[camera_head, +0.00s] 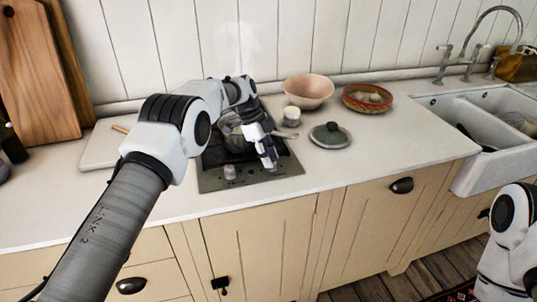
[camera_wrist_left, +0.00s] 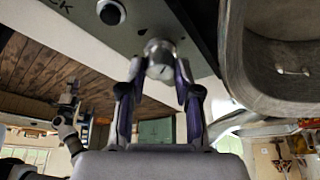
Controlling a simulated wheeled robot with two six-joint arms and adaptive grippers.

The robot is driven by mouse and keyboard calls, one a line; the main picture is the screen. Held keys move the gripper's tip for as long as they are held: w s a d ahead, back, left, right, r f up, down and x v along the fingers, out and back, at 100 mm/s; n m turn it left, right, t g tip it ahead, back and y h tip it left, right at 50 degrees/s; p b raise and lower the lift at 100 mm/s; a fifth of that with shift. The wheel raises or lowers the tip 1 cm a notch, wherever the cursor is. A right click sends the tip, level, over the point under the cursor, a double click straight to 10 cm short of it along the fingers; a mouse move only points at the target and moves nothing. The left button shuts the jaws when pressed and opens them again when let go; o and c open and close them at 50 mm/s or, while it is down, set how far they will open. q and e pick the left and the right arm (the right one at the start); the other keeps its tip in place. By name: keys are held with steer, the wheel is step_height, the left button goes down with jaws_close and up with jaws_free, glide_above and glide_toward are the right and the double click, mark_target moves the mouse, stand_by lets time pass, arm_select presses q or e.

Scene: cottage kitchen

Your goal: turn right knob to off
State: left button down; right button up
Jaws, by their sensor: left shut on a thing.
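The stove (camera_head: 214,184) is a dark hob with a grey front strip, set in the counter. Its left knob (camera_head: 229,172) stands uncovered on the strip. My left gripper (camera_head: 268,162) reaches down to the right side of that strip and hides the right knob in the head view. In the left wrist view the right knob (camera_wrist_left: 160,60), a silvery cylinder, sits between the two fingertips, which are closed on it. A pot (camera_head: 230,124) stands on the hob behind my gripper. My right arm shows at the lower right; its gripper is small and unclear in the wrist view (camera_wrist_left: 70,98).
A pot lid (camera_head: 330,135), a small jar (camera_head: 291,116), a pink bowl (camera_head: 308,90) and a patterned bowl (camera_head: 367,98) stand right of the hob. A white sink (camera_head: 480,140) is at the far right. The counter front right of the hob is clear.

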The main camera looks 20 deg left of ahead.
arm_select(q)
steer(key=shift+s+d+f+m, duration=0.1)
steer(key=shift+f+m, duration=0.15)
steer(key=shift+m, duration=0.05)
steer(key=c, duration=0.8)
jaws_free()
steer(key=shift+d+r, duration=0.1)
steer(key=shift+r, duration=0.1)
steer(key=shift+w+a+r, duration=0.2)
steer(key=shift+r, duration=0.1)
steer(key=v, duration=0.6)
steer(key=shift+r, duration=0.3)
